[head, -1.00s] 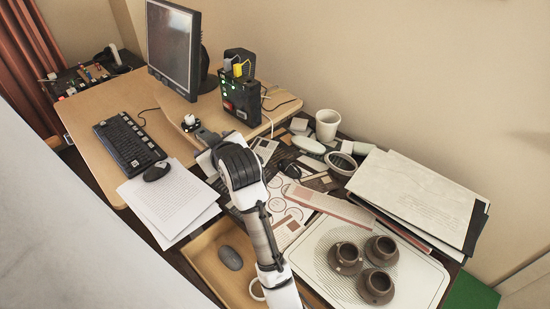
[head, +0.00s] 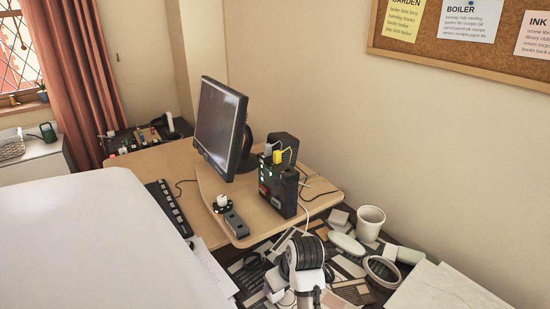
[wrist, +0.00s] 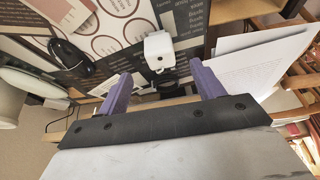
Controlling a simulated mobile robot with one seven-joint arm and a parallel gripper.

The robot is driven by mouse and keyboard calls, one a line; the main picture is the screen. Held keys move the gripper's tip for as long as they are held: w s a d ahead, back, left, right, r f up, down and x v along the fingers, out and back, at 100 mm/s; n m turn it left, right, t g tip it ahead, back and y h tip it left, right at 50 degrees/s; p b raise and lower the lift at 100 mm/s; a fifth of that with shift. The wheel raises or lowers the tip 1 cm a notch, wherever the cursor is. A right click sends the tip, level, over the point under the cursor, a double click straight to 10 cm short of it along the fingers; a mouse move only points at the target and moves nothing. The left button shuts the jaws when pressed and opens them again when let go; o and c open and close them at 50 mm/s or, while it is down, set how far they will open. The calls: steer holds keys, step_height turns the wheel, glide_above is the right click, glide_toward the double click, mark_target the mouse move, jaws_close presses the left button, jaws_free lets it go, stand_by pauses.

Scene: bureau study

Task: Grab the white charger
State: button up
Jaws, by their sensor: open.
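In the wrist view, a white block-shaped thing (wrist: 158,48) that looks like a charger stands ahead of my gripper (wrist: 160,74), with a dark part below it. The purple fingers are apart, and it appears between and beyond their tips. I see no contact. I cannot tell whether both views show the same thing. My fingers are hidden in the head view; my arm shows at the bottom centre.
A white cup (head: 370,223) and clutter lie to the right. The wrist view shows a black mouse (wrist: 72,60) at left and papers (wrist: 257,62) at right.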

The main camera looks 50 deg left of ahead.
steer(key=shift+p+x, duration=1.25)
steer(key=shift+x, duration=2.95)
steer(key=shift+a+r, duration=0.1)
steer(key=c, duration=1.1)
